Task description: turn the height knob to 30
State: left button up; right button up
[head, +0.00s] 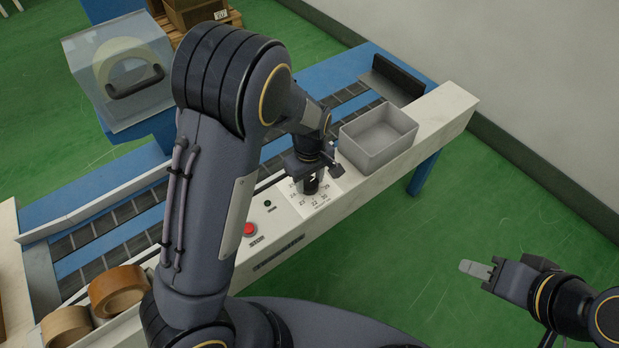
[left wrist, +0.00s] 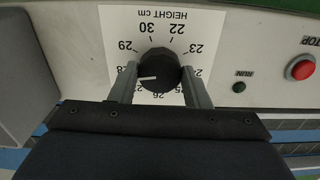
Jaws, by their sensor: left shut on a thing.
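The black height knob (left wrist: 158,68) sits on a white dial plate headed HEIGHT cm in the left wrist view. Its white pointer points left, around 27 to 28, while 30 lies up and slightly left of the knob. My left gripper (left wrist: 159,75) is shut on the knob, one finger on each side. In the head view my left gripper (head: 312,181) is over the dial plate (head: 318,203) and largely hides the knob. My right gripper (head: 478,270) is away from the machine above the green floor; its finger gap is unclear.
A grey open bin (head: 378,136) stands on the white rail beside the dial. A red stop button (head: 249,229) and a small green run button (head: 267,203) are to the left of the dial. Tape rolls (head: 118,290) lie at lower left.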

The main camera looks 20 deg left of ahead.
pick_arm(q)
jog(key=m+p, duration=0.1)
jog(key=m, duration=0.5)
jog(key=shift+m, duration=0.4)
jog(key=m, duration=0.4)
jog(key=shift+a+p, duration=0.1)
jog(key=shift+p, duration=0.3)
jog(key=m, duration=0.4)
jog(key=shift+m, duration=0.4)
jog(key=o, duration=1)
